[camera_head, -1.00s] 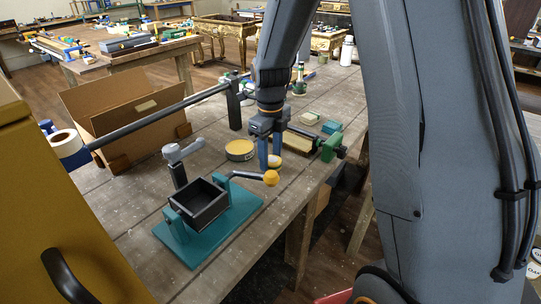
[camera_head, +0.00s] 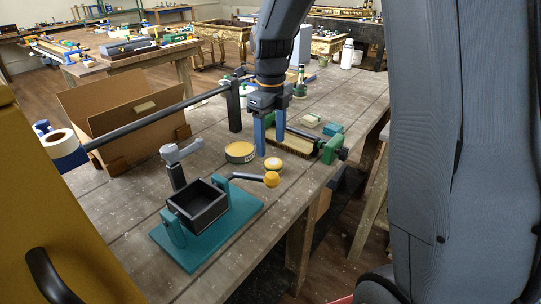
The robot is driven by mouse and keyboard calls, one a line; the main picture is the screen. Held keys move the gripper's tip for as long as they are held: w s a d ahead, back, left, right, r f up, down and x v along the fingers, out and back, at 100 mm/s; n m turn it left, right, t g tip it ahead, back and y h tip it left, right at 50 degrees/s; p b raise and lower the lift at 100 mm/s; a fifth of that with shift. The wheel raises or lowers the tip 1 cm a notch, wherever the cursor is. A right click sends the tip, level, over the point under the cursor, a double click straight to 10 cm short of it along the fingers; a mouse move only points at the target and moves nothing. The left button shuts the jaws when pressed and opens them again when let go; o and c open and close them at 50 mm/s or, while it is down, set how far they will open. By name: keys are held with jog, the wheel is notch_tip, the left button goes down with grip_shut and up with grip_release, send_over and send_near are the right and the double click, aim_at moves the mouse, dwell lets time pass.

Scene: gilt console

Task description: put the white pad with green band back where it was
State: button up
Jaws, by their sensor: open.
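A small pale block with a greenish edge (camera_head: 310,120), which looks like the white pad with green band, lies flat on the wooden workbench (camera_head: 335,95). It is beside a teal block (camera_head: 332,128) and behind a green-ended clamp-like tool (camera_head: 330,149). My gripper (camera_head: 270,137) points down with its two blue fingers apart and nothing visible between them. It is to the left of the pale block, apart from it, in front of the tool's left end. The pad's band is too small to make out clearly.
A teal-based device with a black box (camera_head: 198,205) stands in front. A cardboard box (camera_head: 125,108) is at left. Bottles (camera_head: 347,54) stand farther back.

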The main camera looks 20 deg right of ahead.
aim_at(271, 161)
jog(key=shift+r+b, duration=0.5)
jog(key=shift+r, duration=2.25)
